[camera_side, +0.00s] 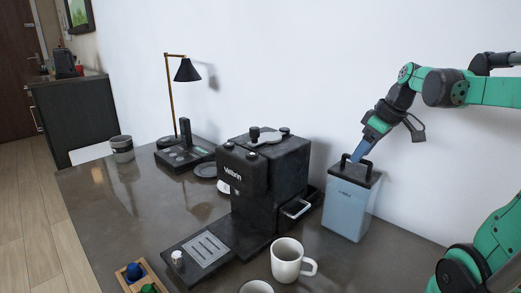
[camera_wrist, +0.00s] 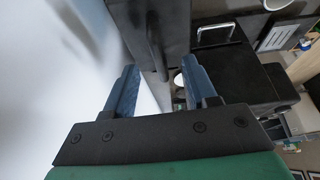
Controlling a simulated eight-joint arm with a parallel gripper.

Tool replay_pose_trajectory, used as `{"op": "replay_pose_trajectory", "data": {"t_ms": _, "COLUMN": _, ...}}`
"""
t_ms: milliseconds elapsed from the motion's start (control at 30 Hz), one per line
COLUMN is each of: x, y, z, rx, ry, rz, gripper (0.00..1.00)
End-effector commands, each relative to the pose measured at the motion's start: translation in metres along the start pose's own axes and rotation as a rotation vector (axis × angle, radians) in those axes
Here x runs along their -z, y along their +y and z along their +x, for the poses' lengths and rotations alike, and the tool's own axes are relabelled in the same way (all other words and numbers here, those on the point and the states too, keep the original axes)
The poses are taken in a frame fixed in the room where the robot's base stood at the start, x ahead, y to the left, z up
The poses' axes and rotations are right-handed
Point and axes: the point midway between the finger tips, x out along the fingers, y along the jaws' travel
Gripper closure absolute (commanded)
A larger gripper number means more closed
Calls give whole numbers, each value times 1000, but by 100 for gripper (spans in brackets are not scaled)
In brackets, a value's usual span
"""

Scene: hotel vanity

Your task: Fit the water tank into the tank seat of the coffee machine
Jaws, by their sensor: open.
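The water tank (camera_side: 347,208) is a pale blue box with a black lid and a black loop handle (camera_side: 357,163). It stands upright on the counter, right of the black coffee machine (camera_side: 262,185) and apart from it. My gripper (camera_side: 358,152) is open at the handle, with blue fingers pointing down. In the wrist view the dark lid (camera_wrist: 178,25) lies beyond my open gripper (camera_wrist: 161,72), and the handle's near end shows between the fingertips. I cannot tell whether they touch it. The machine (camera_wrist: 240,75) is at the right there. The tank seat is not clearly distinguishable.
A white mug (camera_side: 287,262) stands in front of the machine, beside a second cup cut by the lower edge. A capsule tray (camera_side: 133,277), a lamp (camera_side: 186,72) and a grey canister (camera_side: 122,148) are further left. The wall is close behind the tank.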

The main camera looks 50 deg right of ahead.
Motion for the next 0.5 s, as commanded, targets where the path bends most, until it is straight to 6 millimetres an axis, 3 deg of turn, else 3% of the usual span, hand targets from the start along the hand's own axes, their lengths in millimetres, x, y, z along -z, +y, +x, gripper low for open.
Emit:
{"op": "replay_pose_trajectory", "data": {"t_ms": 367, "x": 0, "y": 0, "z": 10, "rx": 0, "ry": -1, "rz": 0, "gripper": 49}}
{"op": "replay_pose_trajectory", "data": {"t_ms": 400, "x": 0, "y": 0, "z": 10, "rx": 0, "ry": -1, "rz": 0, "gripper": 52}}
{"op": "replay_pose_trajectory", "data": {"t_ms": 500, "x": 0, "y": 0, "z": 10, "rx": 0, "ry": -1, "rz": 0, "gripper": 80}}
